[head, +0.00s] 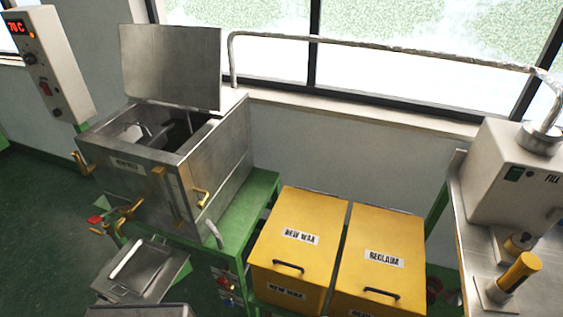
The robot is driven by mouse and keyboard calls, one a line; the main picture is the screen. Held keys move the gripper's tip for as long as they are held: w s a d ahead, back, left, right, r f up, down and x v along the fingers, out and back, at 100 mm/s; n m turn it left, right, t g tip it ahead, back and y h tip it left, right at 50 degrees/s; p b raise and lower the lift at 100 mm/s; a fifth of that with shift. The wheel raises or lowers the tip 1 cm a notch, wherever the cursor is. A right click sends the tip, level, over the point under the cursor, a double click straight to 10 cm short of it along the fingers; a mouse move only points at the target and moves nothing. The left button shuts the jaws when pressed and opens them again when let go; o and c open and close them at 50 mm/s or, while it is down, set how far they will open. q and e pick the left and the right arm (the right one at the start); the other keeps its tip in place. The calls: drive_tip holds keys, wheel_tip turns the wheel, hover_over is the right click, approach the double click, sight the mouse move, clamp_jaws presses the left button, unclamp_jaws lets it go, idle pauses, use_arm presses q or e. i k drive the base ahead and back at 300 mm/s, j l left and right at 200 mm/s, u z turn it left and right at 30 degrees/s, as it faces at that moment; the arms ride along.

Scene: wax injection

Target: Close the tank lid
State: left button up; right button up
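The metal wax tank (130,180) stands at the left on a green frame. Its flat grey lid (172,62) is raised and stands nearly upright at the tank's back edge. The opening (175,130) is uncovered, and a metal part shows inside it. A brass-coloured handle (201,197) is on the tank's right front side. Neither of my grippers is in the head view.
Two yellow bins, NEW WAX (310,222) and RECLAIM (392,230), stand right of the tank. A control box (50,65) is at the left, and a FILL machine (505,180) stands at the right. A pipe (390,47) runs along the window.

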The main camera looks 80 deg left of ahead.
sight(177, 65)
drive_tip(key=u, duration=0.45)
drive_tip(key=k+j+u, duration=0.1)
drive_tip(key=u, duration=0.3)
drive_tip(key=k+u, duration=0.1)
drive_tip(key=u, duration=0.35)
drive_tip(key=j+u, duration=0.1)
drive_tip(key=u, duration=0.3)
drive_tip(key=k+j+u, duration=0.15)
drive_tip(key=j+u, duration=0.15)
drive_tip(key=k+j+u, duration=0.1)
drive_tip(key=j+u, duration=0.2)
drive_tip(key=j, duration=0.2)
drive_tip(key=j+u, duration=0.3)
drive_tip(key=j, duration=0.15)
drive_tip(key=k+j+u, duration=0.1)
drive_tip(key=j, duration=1.05)
